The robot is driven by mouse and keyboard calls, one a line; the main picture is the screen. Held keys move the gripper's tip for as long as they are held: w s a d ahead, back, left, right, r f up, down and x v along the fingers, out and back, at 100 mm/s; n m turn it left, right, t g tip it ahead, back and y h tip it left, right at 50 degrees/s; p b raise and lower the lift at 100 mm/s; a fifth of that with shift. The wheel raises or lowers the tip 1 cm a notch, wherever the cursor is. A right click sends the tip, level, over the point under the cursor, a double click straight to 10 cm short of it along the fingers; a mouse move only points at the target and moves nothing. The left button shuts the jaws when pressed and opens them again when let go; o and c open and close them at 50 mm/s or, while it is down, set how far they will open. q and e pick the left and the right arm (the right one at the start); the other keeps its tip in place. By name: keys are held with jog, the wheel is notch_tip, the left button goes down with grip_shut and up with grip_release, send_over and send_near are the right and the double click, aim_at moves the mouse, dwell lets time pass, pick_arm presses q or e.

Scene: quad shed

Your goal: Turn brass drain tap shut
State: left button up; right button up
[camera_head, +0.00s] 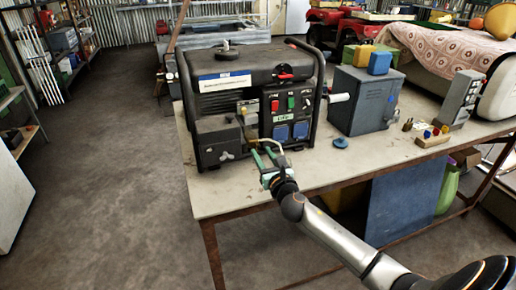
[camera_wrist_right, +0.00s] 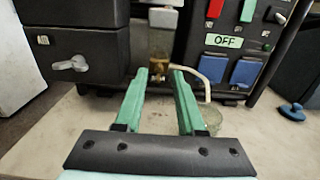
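A black-framed generator (camera_head: 250,92) stands on the bench. In the right wrist view, a small brass drain tap (camera_wrist_right: 158,77) sits low on it, below a cloudy sediment bowl (camera_wrist_right: 161,42). A pale hose (camera_wrist_right: 203,82) curves from near the tap down toward a clear jar (camera_wrist_right: 210,119). My right gripper (camera_head: 265,152) has green fingers and is in front of the generator's lower front. In the wrist view its fingertips (camera_wrist_right: 159,74) are apart, on either side of the tap, with the gap between them. I cannot tell whether they touch it. The tap's handle position is unclear. My left gripper is not in view.
A grey metal box (camera_head: 365,100) stands on the bench to the right. A blue cap (camera_head: 340,142) lies before it, and a wooden block with coloured knobs (camera_head: 432,137) is further right. A grey lever (camera_wrist_right: 72,63) is left of the fingers. Bare bench top (camera_head: 225,192) is in front.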

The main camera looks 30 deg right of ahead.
aim_at(256, 147)
jog(key=shift+x, duration=2.05)
jog(key=shift+a, duration=0.1)
grip_shut()
jog(key=shift+f, duration=0.15)
